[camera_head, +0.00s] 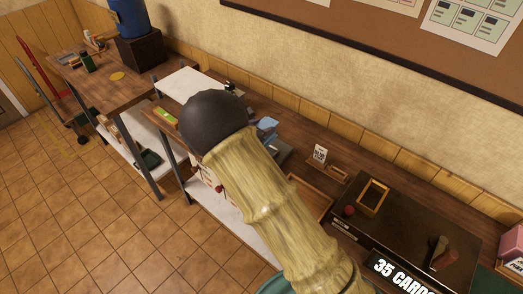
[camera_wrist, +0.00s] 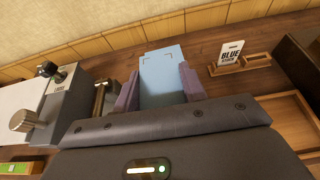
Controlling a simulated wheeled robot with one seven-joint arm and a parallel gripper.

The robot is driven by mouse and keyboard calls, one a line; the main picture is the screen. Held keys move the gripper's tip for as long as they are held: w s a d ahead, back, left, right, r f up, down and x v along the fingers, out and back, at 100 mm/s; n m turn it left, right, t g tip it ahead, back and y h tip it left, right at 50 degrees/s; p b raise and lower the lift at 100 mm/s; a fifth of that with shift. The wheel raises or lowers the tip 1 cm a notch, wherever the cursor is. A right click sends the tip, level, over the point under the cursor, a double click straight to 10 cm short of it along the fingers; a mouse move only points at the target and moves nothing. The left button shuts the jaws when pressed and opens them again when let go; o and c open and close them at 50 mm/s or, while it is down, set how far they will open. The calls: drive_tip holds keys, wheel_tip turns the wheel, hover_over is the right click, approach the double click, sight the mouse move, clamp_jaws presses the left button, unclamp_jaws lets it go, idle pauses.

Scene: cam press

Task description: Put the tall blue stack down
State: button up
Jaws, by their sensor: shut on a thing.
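The light blue stack (camera_wrist: 162,80) stands between the two purple fingers of my gripper (camera_wrist: 158,88) in the wrist view. The gripper is shut on it, and the stack's flat face with dark corner marks is visible. The stack's lower part is hidden by the gripper body. In the head view the blue stack (camera_head: 267,124) shows just right of my arm, which hides most of the gripper. A small sign reading BLUE (camera_wrist: 231,52) stands right of the stack, at a wooden holder (camera_wrist: 256,60). I cannot tell whether the stack touches the bench.
A grey device with a black knob (camera_wrist: 62,98) stands left of the gripper. A shallow wooden tray (camera_wrist: 292,112) lies at the right. A dark case marked 35 CARDS (camera_head: 400,232) is farther right. Bare wooden bench shows between the stack and the sign.

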wheel_tip(320, 180, down, 4)
drive_tip(key=shift+w+a+f+p, duration=0.1)
drive_tip(key=shift+p, duration=0.3)
drive_tip(key=shift+f+p, duration=0.55)
drive_tip(key=shift+f, duration=1.45)
drive_tip(key=shift+f, duration=0.2)
drive_tip(key=o, duration=1.1)
drive_tip(key=shift+o, duration=0.2)
drive_tip(key=shift+r, duration=0.2)
